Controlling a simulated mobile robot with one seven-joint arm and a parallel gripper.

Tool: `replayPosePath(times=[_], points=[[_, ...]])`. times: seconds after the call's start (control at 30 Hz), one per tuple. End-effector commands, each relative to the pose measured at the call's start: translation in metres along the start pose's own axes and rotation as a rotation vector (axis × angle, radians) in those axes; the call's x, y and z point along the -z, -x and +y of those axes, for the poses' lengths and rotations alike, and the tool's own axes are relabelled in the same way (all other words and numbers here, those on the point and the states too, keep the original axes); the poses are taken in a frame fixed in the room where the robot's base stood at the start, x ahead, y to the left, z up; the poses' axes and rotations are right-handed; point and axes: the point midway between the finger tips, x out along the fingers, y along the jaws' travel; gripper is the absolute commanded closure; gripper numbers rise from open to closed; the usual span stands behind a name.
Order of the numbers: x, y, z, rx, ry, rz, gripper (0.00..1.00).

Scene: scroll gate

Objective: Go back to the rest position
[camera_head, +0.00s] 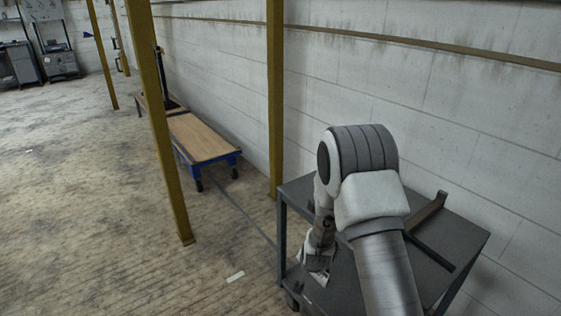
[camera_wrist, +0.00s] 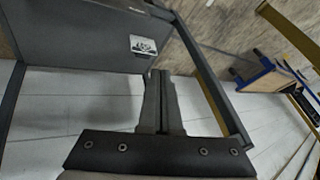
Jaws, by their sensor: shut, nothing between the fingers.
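My gripper (camera_wrist: 160,74) is shut and empty, its two fingers side by side in the middle of the wrist view. In the head view my arm reaches forward and bends down, and my gripper (camera_head: 319,262) hangs at the left part of a dark grey table (camera_head: 455,237). I cannot tell whether it touches the table. The wrist view shows a dark grey panel (camera_wrist: 60,35) with a small pale label (camera_wrist: 143,45) beyond the fingers, apparently part of this table.
A brown angled bar (camera_head: 428,211) lies at the table's right. A wooden-topped blue cart (camera_head: 203,138) stands by the white wall (camera_head: 450,100). Yellow posts (camera_head: 275,90) rise near it. The floor at left is largely clear.

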Motion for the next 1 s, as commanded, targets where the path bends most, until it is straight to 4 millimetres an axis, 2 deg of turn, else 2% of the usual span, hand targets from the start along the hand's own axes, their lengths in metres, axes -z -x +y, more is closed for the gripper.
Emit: replayPosePath(times=[0.03, 0.2, 0.5, 0.77, 1.0], points=[[0.013, 0.021, -0.009, 0.011, 0.015, 0.001, 1.0], [0.037, 0.083, -0.023, 0.026, 0.08, -0.018, 1.0], [0.059, 0.195, -0.028, 0.043, 0.202, -0.042, 1.0], [0.057, 0.289, -0.013, 0.045, 0.315, -0.053, 1.0], [0.04, 0.366, 0.014, 0.034, 0.42, -0.056, 1.0]])
